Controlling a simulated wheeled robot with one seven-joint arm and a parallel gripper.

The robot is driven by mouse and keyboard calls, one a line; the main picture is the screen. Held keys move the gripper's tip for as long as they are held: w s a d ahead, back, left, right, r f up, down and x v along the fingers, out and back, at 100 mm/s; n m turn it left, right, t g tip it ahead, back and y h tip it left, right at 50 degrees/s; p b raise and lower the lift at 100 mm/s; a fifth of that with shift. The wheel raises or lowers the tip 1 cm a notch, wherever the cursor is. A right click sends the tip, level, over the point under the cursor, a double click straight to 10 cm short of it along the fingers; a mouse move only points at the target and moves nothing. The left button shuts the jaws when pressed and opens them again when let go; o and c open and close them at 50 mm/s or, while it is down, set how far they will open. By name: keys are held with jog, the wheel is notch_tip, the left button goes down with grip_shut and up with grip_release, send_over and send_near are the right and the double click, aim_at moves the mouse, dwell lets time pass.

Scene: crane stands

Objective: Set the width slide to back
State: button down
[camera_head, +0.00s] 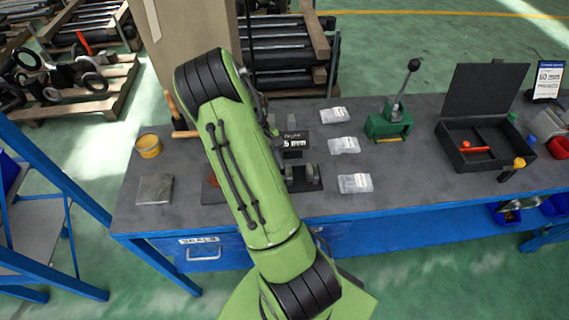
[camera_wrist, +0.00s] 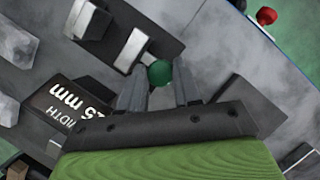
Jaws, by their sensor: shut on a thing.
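In the wrist view, my gripper (camera_wrist: 160,78) has its two grey fingers on either side of a dark green round knob (camera_wrist: 160,72), and it is shut on it. The knob sits beside a light metal block (camera_wrist: 132,50) on a dark plate. A black sign reading "WIDTH 15 mm" (camera_wrist: 82,106) is just left of the fingers. In the head view, the sign (camera_head: 293,142) stands on the bench behind a small grey fixture (camera_head: 303,176). My green arm covers the left of this fixture, and the gripper and knob are hidden there.
Clear bags (camera_head: 344,145) lie right of the fixture on the grey bench (camera_head: 420,190). A green lever press (camera_head: 388,122) and a black open box (camera_head: 480,145) stand farther right. A yellow tin (camera_head: 149,145) and a metal plate (camera_head: 155,189) lie left. A red ball (camera_wrist: 266,16) shows in the wrist view.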

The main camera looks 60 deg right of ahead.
jog(key=shift+w+a, duration=0.2)
jog(key=shift+w, duration=0.05)
jog(key=c, duration=1.1)
grip_release()
jog(key=shift+w+a, duration=0.1)
jog(key=shift+o, duration=0.2)
jog(key=p+v, duration=0.2)
jog(key=v, duration=1.4)
